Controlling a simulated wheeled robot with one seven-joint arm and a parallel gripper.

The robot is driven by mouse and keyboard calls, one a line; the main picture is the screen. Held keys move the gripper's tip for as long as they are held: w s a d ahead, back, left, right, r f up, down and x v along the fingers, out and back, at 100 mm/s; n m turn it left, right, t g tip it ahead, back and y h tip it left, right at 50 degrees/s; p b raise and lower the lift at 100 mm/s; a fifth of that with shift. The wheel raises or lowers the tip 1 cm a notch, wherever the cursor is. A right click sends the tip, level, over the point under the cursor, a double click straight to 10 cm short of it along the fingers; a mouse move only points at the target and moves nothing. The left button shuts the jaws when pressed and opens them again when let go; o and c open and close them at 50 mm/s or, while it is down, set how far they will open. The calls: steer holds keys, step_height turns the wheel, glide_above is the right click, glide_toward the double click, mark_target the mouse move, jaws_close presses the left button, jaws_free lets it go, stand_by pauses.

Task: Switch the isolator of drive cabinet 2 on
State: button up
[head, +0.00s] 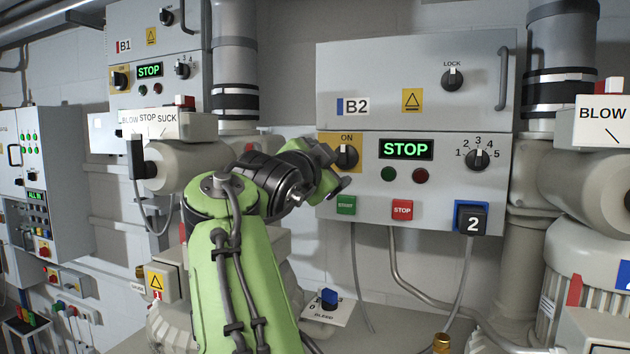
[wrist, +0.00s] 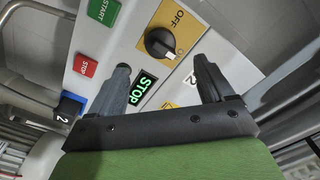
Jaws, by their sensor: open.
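Drive cabinet B2 (head: 420,85) is the grey cabinet on the right. Its isolator is a black knob (head: 346,157) on a yellow plate at the cabinet's left; ON shows above it. In the wrist view the knob (wrist: 160,42) shows clearly, with OFF beside it. Its pale pointer appears turned upward to ON. The green STOP display (head: 405,149) is lit. My gripper (head: 333,168) is open at the knob's lower left. In the wrist view my gripper (wrist: 163,68) has its fingers spread, with the knob just beyond the tips and nothing between them.
Below the knob are the green START button (head: 346,204) and red STOP button (head: 402,210). A blue-framed plug marked 2 (head: 472,218) is at the lower right. Cabinet B1 (head: 152,60) stands left. Pipes, blowers and hanging cables surround the cabinets.

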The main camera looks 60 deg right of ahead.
steer(key=s+a, duration=0.1)
steer(key=a, duration=0.5)
